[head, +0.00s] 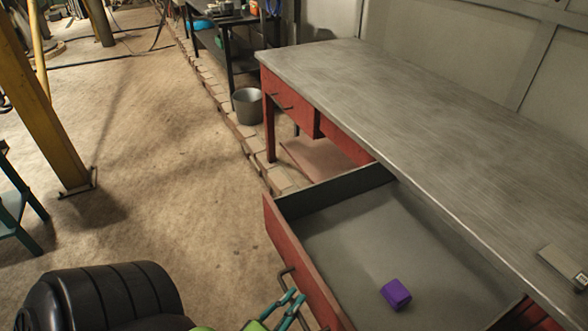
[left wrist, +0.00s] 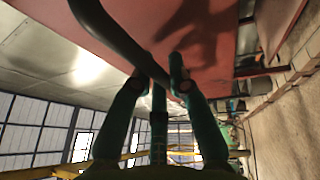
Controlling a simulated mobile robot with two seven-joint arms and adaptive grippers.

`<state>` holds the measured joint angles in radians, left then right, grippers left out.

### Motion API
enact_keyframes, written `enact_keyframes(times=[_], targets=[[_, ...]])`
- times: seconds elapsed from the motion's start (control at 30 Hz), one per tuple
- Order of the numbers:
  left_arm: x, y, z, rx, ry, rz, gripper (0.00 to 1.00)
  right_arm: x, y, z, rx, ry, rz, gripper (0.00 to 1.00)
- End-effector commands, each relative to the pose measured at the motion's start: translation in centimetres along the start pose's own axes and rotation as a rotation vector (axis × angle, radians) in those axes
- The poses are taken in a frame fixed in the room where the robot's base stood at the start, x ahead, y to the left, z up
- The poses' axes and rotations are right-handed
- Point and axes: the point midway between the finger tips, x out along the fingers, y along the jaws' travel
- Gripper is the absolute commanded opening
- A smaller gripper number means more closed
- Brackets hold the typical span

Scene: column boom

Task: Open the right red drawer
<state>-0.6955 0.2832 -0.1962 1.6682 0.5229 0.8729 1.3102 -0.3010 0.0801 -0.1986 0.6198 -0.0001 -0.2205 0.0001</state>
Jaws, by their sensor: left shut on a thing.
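The right red drawer (head: 281,237) is pulled well out from under the grey-topped table (head: 400,110). Its grey inside shows, with a purple block (head: 395,294) lying on the bottom. My left gripper (head: 290,303), with teal fingers, is at the drawer's front, shut on its dark bar handle (head: 287,276). In the left wrist view, the fingertips (left wrist: 161,70) sit on either side of the dark handle (left wrist: 112,38), close to the red drawer front (left wrist: 205,28). The lower part of the handle is partly hidden by the fingers. My right gripper is not in view.
The left red drawer (head: 290,108) is shut. A grey bucket (head: 248,106) stands on the floor beyond the table. A small flat box (head: 563,266) lies on the tabletop at right. A yellow post (head: 42,100) stands at left. The floor in front of the drawer is clear.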

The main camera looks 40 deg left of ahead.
Motion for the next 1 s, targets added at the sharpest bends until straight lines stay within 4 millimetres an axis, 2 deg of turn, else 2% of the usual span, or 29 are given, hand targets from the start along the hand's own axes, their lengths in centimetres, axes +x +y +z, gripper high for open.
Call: enact_keyframes(times=[0.03, 0.07, 0.1, 0.47, 0.57, 1.0], targets=[[0.0, -0.1, 0.0, -0.002, 0.001, -0.002, 0.30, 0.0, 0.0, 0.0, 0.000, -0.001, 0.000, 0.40], [0.0, -0.1, 0.0, -0.002, 0.001, -0.002, 0.42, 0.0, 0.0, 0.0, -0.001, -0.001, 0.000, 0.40], [0.0, -0.1, 0.0, -0.002, 0.001, -0.002, 0.44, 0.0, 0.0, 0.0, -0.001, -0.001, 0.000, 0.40], [-0.4, -0.1, 0.0, 0.000, 0.000, -0.002, 0.44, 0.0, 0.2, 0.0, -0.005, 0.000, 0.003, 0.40], [-1.5, -0.1, 0.0, 0.000, 0.000, -0.004, 0.44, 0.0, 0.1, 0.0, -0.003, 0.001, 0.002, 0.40], [-10.2, -0.1, 0.0, -0.001, 0.000, -0.005, 0.44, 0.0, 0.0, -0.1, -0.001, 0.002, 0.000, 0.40]])
